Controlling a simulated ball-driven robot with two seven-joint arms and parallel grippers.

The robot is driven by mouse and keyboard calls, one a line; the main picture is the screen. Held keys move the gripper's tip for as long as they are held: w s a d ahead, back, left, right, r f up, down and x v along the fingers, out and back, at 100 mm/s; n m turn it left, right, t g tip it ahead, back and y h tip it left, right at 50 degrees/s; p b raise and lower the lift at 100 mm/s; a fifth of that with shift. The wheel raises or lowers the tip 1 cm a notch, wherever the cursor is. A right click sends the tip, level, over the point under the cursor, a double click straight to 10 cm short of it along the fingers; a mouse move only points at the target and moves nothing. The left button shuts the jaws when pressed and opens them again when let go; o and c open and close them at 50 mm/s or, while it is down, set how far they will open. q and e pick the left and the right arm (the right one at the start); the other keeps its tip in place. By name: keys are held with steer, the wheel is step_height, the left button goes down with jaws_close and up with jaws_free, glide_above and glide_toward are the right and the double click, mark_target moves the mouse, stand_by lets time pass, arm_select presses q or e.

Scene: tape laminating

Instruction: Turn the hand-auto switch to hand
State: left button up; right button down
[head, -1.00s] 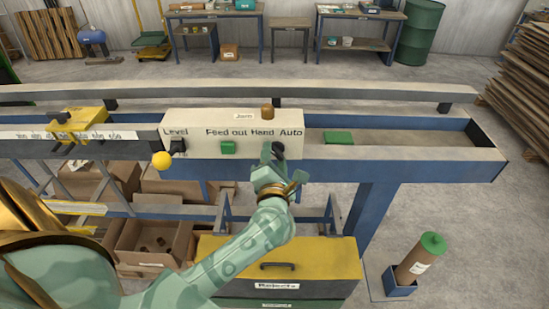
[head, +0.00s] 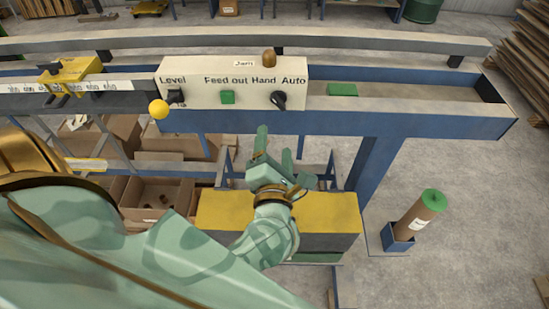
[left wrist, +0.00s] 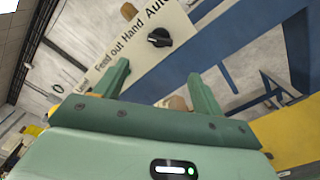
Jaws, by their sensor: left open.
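The hand-auto switch is a black knob (head: 279,100) on the cream control panel (head: 200,72), below the words Hand and Auto. Its grip sits at a slant; I cannot tell for sure which word it points to. It also shows in the left wrist view (left wrist: 160,37), beyond the fingertips. My left gripper (head: 281,146) is open and empty, in front of and below the panel, apart from the knob. Its two fingers also show in the left wrist view (left wrist: 158,72). My right gripper is not in view.
The panel also bears a green button (head: 227,97), a brown knob on top (head: 269,59) and a yellow-ended lever (head: 158,109). A yellow-topped box (head: 325,214) stands below my gripper. Blue frame legs (head: 378,160) stand to the right.

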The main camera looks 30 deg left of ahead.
arm_select(q)
steer(key=v, duration=0.4)
steer(key=shift+b, duration=0.3)
